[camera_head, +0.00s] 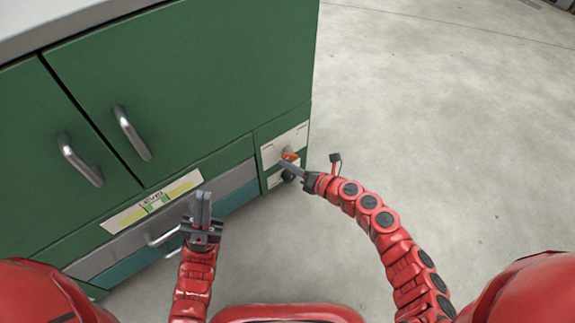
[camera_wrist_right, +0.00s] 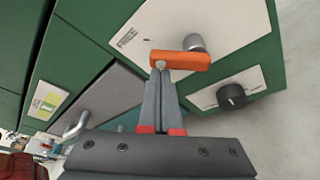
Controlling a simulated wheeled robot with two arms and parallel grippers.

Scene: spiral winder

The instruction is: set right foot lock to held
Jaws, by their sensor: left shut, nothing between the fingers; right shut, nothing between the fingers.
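The foot lock on the right looks like an orange lever (camera_head: 290,156) on a silver pivot, set on a white plate low at the cabinet's right end. In the right wrist view the orange lever (camera_wrist_right: 182,60) lies roughly level, reaching left from its silver pivot (camera_wrist_right: 194,42). My right gripper (camera_head: 283,164) is shut and empty; its tips (camera_wrist_right: 161,72) are at the lever's left part, just below it, and touching or nearly so. My left gripper (camera_head: 203,194) is shut and empty in front of the cabinet's lower drawers, apart from the lever.
A black knob (camera_wrist_right: 231,96) sits on a second white plate below the lever. The green cabinet (camera_head: 190,75) has two door handles, a LEVEL label (camera_head: 152,200) and a drawer handle (camera_head: 163,236) near my left gripper. The concrete floor (camera_head: 440,120) on the right is clear.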

